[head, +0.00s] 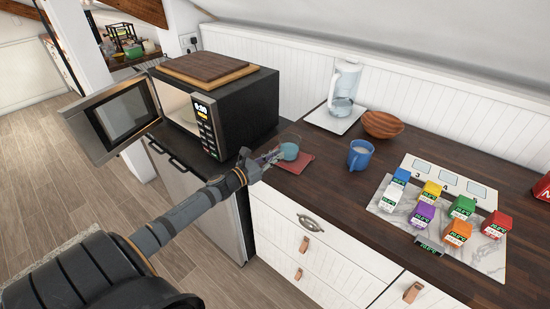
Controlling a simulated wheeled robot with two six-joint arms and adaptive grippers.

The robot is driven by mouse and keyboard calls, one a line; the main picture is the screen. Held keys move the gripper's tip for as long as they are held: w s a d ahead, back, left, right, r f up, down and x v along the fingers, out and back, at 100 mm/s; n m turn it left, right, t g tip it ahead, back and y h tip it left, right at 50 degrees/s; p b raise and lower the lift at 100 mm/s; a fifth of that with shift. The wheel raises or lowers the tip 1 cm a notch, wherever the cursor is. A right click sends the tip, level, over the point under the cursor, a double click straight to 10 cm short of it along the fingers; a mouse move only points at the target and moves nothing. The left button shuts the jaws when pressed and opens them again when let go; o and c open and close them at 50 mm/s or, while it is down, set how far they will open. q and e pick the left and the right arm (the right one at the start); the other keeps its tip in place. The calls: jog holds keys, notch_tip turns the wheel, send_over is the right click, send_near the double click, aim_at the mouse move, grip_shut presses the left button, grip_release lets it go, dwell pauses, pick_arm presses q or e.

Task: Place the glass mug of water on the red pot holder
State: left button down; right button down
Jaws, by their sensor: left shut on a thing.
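The small glass mug of water (289,152) looks pale teal and stands upright over the red pot holder (303,165), near the front left edge of the dark wooden counter. I cannot tell whether its base touches the pot holder. My left gripper (275,156) comes in from the left and is shut on the mug at its left side. The fingers and the mug hide part of the pot holder. My right gripper is not in view.
An open microwave (222,115) stands left of the mug, its door (122,112) swung out. Several coloured toy-like blocks sit on a marble board (487,262).

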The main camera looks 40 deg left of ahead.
pick_arm(q)
jog(key=c, duration=1.9)
grip_release()
jog(key=shift+s+f, duration=0.1)
jog(key=shift+f, duration=0.05)
jog(key=o, duration=0.5)
jog(key=shift+c, duration=0.2)
jog(key=shift+s+a, duration=0.15)
jog(key=shift+s, duration=0.45)
jog(key=p+v, duration=0.7)
jog(key=v, duration=0.3)
jog(key=shift+s, duration=0.35)
jog(key=shift+a, duration=0.1)
